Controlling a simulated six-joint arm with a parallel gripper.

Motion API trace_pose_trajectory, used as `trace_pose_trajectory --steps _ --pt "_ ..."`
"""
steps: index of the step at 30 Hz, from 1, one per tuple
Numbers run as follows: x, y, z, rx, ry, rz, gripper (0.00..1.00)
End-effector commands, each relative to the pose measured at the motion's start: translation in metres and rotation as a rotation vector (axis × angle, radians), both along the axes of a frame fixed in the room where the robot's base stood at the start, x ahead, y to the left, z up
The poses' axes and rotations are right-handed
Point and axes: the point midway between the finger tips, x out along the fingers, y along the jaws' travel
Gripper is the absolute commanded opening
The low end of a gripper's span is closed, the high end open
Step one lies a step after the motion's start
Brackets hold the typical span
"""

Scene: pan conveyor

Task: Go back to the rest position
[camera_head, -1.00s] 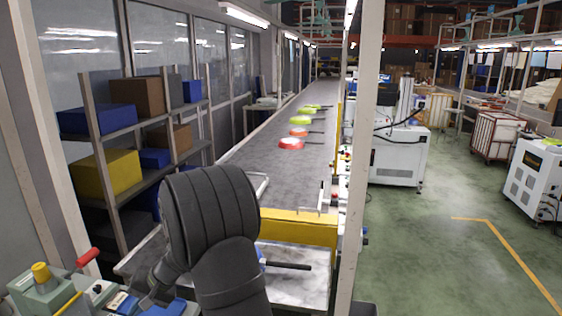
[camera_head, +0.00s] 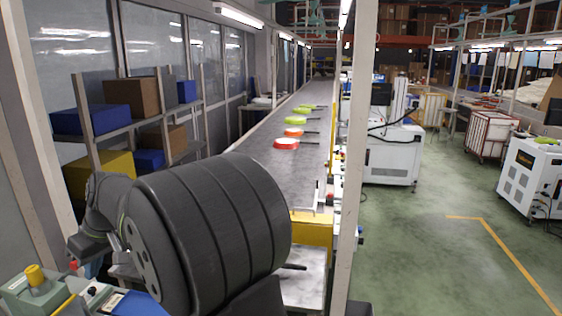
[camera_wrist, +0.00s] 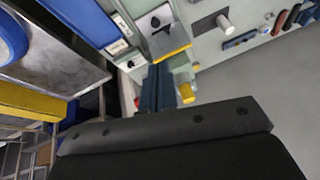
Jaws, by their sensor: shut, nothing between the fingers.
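My gripper (camera_wrist: 165,128) shows as a dark, bolted bar across the lower part of the wrist view. It is shut and empty. It hangs above the side of a workbench with a yellow knob (camera_wrist: 187,93). In the head view my thick dark arm fills the lower middle, and its thinner wrist end bends down at the lower left, where the fingertips cannot be made out. A blue pan (camera_wrist: 8,40) lies on a metal surface at the wrist view's left edge. In the head view only its black handle (camera_head: 292,267) shows; my arm hides the rest.
Red, orange and green pans lie along the conveyor (camera_head: 250,135). A yellow barrier (camera_head: 312,231) crosses its near end. A shelf (camera_head: 130,135) with boxes stands left. The workbench's yellow knob (camera_head: 36,276) is lower left. A pale post (camera_head: 354,170) stands right of the conveyor.

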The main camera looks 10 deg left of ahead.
Motion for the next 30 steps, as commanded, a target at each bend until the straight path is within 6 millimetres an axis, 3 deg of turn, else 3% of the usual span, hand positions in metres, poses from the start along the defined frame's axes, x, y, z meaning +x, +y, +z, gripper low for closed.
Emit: trace_pose_trajectory --steps 6,13,24,25,30 --pt "-0.012 0.005 0.042 -0.004 -0.162 0.138 0.00" --pt "-0.011 0.015 0.014 -0.010 -0.164 0.141 0.00" --pt "-0.011 0.018 0.008 -0.008 -0.164 0.139 0.00" --pt "-0.011 0.018 0.008 -0.008 -0.164 0.139 0.02" --pt "-0.011 0.018 0.009 -0.008 -0.164 0.139 0.35"
